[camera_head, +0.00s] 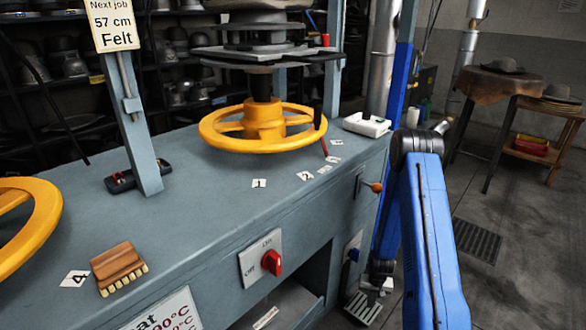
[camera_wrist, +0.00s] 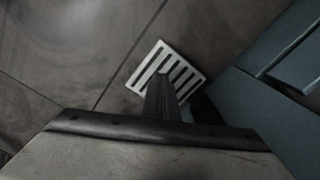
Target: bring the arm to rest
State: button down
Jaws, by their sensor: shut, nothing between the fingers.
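My blue arm is bent at a dark elbow joint beside the right end of the press bench (camera_head: 210,215). Its far link hangs down past the bench's end. My gripper (camera_head: 374,288) is low there, small and partly hidden in the head view. In the wrist view, my gripper (camera_wrist: 162,97) shows its dark fingers together, with nothing between them. A pale slotted plate (camera_wrist: 178,62) lies beyond the fingertips; it also shows at floor level in the head view (camera_head: 363,308). I cannot tell whether the fingers touch it.
A yellow handwheel (camera_head: 222,135), a wooden brush (camera_head: 118,265) and a white tray (camera_head: 366,124) are on the bench. A red switch (camera_head: 271,262) and an orange-knobbed lever (camera_head: 373,187) jut from its front. A floor grate (camera_head: 477,240) and hat tables stand right, with open floor between.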

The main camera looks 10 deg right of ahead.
jog(key=s+a+r+n+t, duration=0.1)
jog(key=a+r, duration=0.3)
jog(key=r, duration=1.5)
jog(key=a+r+n+t, duration=0.1)
jog(key=a+r, duration=0.2)
jog(key=r, duration=1.5)
jog(key=s+a+r+n+t, duration=0.1)
jog(key=s+a+r, duration=0.2)
jog(key=s+r, duration=0.4)
jog(key=s+a+r, duration=0.3)
jog(key=s+r, duration=0.3)
jog(key=r, duration=0.3)
jog(key=s+a+r, duration=0.1)
jog(key=s+r, duration=0.1)
jog(key=s, duration=0.3)
jog(key=s+a+r+n+t, duration=0.1)
jog(key=s+r, duration=0.1)
jog(key=s, duration=0.4)
jog(key=s+r, duration=0.2)
jog(key=s, duration=0.3)
jog(key=shift+s+a+r+t, duration=0.2)
jog(key=shift+a+r+t, duration=0.2)
